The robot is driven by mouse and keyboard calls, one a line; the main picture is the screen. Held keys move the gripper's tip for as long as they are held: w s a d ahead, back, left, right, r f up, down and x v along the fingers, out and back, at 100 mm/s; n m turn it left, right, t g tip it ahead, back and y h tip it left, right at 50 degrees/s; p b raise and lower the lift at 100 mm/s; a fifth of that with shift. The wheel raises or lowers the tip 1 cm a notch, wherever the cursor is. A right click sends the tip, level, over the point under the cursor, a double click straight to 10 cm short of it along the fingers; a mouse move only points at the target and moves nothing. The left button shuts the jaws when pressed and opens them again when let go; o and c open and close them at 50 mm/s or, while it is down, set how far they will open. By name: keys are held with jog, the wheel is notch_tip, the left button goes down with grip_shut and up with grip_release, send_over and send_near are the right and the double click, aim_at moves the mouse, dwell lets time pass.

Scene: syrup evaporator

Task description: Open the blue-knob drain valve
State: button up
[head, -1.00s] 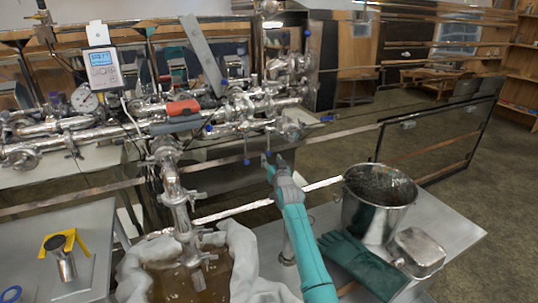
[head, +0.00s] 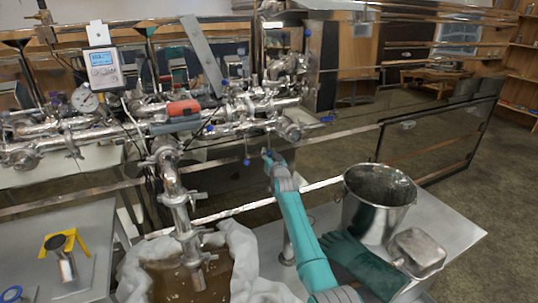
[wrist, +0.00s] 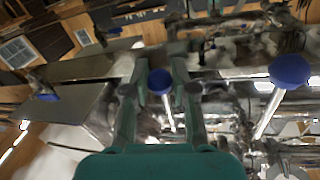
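The metal pipework carries several blue knobs on thin stems. My gripper (head: 270,157) is at the lower front of the pipes in the head view, right of a hanging blue knob (head: 246,161). In the wrist view my gripper (wrist: 161,75) has its two fingers apart, one on each side of a blue knob (wrist: 160,82) with a pale stem. I cannot tell whether the fingers touch it. Another blue knob (wrist: 290,70) stands to the right, outside the fingers, and a third (wrist: 47,97) is at the left. The valve's inner state is hidden.
A steel bucket (head: 378,203), a metal canister (head: 417,252) and a green glove (head: 352,262) are on the right table.

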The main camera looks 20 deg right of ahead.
grip_shut()
